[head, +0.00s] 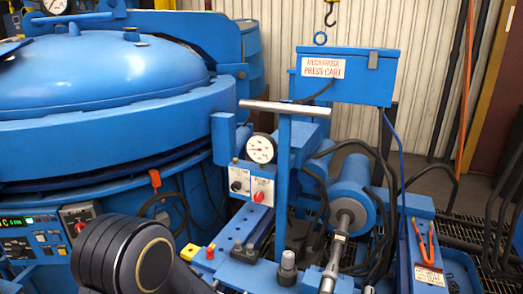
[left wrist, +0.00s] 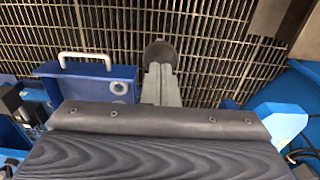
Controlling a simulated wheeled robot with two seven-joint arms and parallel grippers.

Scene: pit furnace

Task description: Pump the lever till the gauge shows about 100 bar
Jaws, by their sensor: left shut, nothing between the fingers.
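The lever (head: 284,165) is a blue upright post with a pale crossbar (head: 287,108) on top, standing near the middle of the head view. The round white gauge (head: 261,149) sits just left of the post; its reading is too small to tell. My left gripper (left wrist: 161,85) shows in the left wrist view with its grey fingers shut and empty, above floor grating. A dark round knob lies just beyond its tips; I cannot tell whether they touch. The left gripper is not visible in the head view, where my dark arm link fills the lower left. My right gripper is not in view.
A large blue furnace lid (head: 105,70) fills the left. A blue press cart box (head: 345,77) stands behind the lever. A blue cylinder with a steel rod (head: 335,255) and hoses crowds the right. Orange-handled pliers (head: 424,241) lie in a tray there.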

